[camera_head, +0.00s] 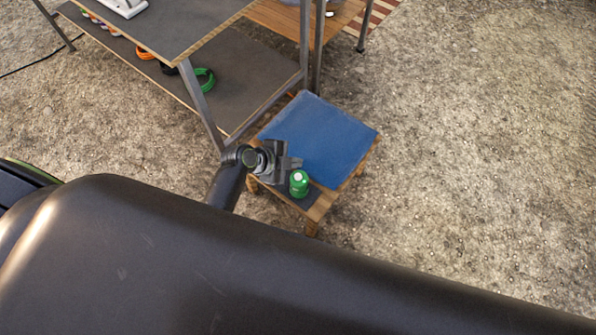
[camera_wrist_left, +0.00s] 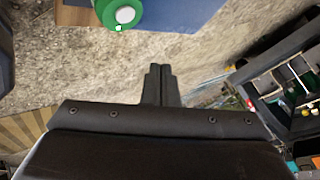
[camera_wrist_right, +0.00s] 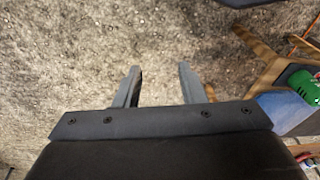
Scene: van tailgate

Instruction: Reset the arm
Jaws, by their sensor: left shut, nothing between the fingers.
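My left gripper (camera_head: 295,163) is over the small wooden table, close beside a green canister with a white top (camera_head: 299,183). In the left wrist view its fingers (camera_wrist_left: 158,84) are together with nothing between them, and the canister (camera_wrist_left: 122,14) is at the top edge. My right gripper shows only in its own wrist view (camera_wrist_right: 157,85). Its fingers are apart, with bare gravel behind them and nothing between. In that view the green canister (camera_wrist_right: 304,88) is at the right edge.
The small wooden table (camera_head: 320,207) carries a blue cloth or mat (camera_head: 322,138). A metal-framed workbench (camera_head: 243,78) stands at upper left; its lower shelf holds a green coil (camera_head: 205,79) and an orange coil (camera_head: 145,54). Gravel (camera_head: 480,150) to the right is open.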

